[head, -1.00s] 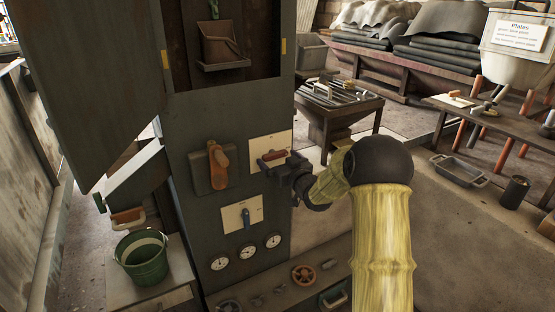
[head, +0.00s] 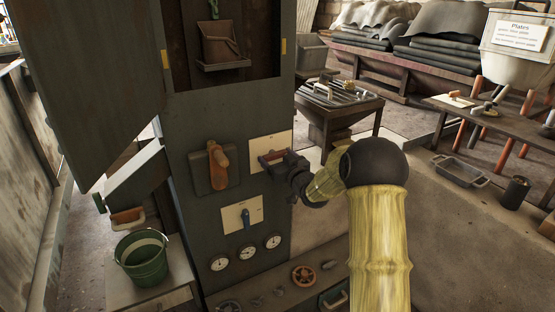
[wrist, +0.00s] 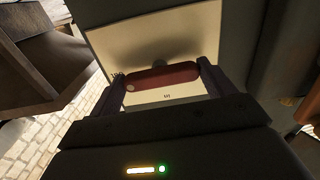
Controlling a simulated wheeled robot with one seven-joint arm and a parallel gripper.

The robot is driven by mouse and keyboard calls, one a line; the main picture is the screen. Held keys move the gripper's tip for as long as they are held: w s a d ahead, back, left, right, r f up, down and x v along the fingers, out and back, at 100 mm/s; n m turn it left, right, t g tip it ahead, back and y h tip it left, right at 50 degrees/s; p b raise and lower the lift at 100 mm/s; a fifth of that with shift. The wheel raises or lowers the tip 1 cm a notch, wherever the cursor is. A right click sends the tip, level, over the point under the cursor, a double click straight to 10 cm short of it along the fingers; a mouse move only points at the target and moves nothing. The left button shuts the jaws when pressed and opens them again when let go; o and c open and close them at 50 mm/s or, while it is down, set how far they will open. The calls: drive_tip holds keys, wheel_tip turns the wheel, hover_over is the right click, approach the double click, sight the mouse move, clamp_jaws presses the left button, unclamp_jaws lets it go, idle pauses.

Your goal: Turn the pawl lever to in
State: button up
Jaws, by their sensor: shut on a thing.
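The pawl lever, a dark red bar (wrist: 165,78), lies nearly level in the wrist view on a cream plate (wrist: 110,45) with small lettering. In the head view this plate (head: 258,145) is on the dark panel's right side. My gripper (head: 271,159) is at the plate, its two black fingers at the ends of the red bar. In the wrist view my gripper (wrist: 163,82) is shut on the bar lengthwise. The plate's lettering is too small to read surely. In the head view the fingers partly hide the bar.
A red handwheel (head: 303,275) is on the low ledge. A green bucket (head: 142,258) stands at left.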

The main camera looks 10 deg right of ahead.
drive_tip(key=shift+n+b, duration=0.35)
drive_tip(key=shift+n, duration=0.05)
drive_tip(key=n+b, duration=0.8)
drive_tip(key=n, duration=0.1)
drive_tip(key=n+b, duration=0.5)
drive_tip(key=shift+a+f, duration=0.1)
drive_tip(key=shift+f, duration=0.15)
drive_tip(key=shift+r+n+b, duration=0.15)
drive_tip(key=shift+n+b, duration=0.9)
drive_tip(key=shift+n, duration=0.45)
drive_tip(key=o, duration=0.9)
drive_tip(key=shift+r, duration=0.1)
